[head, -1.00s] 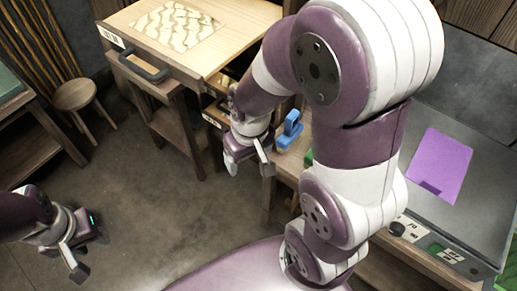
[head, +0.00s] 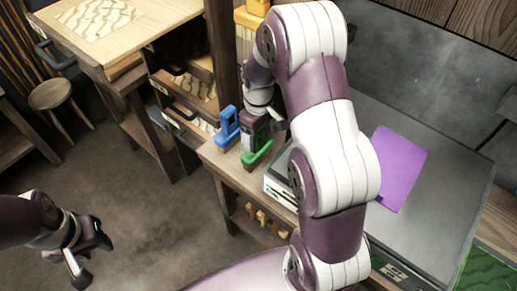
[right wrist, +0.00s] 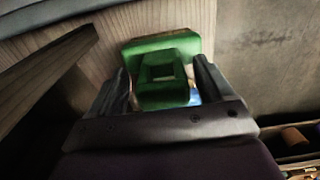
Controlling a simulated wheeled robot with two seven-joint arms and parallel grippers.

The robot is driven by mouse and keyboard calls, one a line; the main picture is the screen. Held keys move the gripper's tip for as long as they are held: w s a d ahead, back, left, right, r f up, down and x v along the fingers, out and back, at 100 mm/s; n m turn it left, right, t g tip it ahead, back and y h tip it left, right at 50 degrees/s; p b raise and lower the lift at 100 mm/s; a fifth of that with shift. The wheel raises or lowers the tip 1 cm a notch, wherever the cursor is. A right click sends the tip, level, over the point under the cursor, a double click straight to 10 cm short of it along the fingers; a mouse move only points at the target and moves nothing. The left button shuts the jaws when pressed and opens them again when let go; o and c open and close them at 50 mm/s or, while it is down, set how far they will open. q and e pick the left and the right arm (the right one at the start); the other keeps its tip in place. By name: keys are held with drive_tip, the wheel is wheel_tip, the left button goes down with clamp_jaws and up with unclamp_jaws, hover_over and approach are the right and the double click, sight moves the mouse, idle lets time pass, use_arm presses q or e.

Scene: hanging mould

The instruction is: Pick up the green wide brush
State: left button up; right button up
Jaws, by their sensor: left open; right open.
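The green wide brush (head: 257,153) stands on the small wooden side table, beside a blue brush (head: 228,127). In the right wrist view the green brush (right wrist: 165,72) shows from above, its handle between the fingers. My right gripper (right wrist: 163,88) is open, one finger on each side of the brush; I cannot tell whether they touch it. In the head view my right gripper (head: 254,132) is at the brush and partly hides it. My left gripper (head: 92,262) is open and empty over the floor at the lower left.
A purple sheet (head: 401,168) lies on the grey worktop (head: 450,170) to the right. A wooden cabinet (head: 125,45) with open drawers stands at the back left. A stool (head: 58,95) stands further left. The floor in the middle is clear.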

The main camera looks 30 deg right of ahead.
drive_tip(key=shift+a, duration=0.2)
drive_tip(key=c, duration=0.9)
drive_tip(key=shift+w, duration=0.1)
drive_tip(key=c, duration=0.5)
drive_tip(key=shift+c, duration=0.4)
drive_tip(key=shift+d+r, duration=0.1)
drive_tip(key=shift+r, duration=0.45)
drive_tip(key=shift+s+a+r+b, duration=0.15)
drive_tip(key=shift+a+r, duration=0.15)
drive_tip(key=shift+r, duration=0.3)
drive_tip(key=shift+s+a+r+b, duration=0.15)
drive_tip(key=shift+a+r, duration=0.1)
drive_tip(key=shift+r, duration=0.35)
drive_tip(key=s+a+b, duration=0.1)
drive_tip(key=s+a, duration=0.2)
drive_tip(key=a, duration=0.5)
drive_tip(key=s+a+b, duration=0.1)
drive_tip(key=s+a, duration=0.2)
drive_tip(key=a, duration=0.4)
drive_tip(key=shift+s+a, duration=0.15)
drive_tip(key=shift+a, duration=0.2)
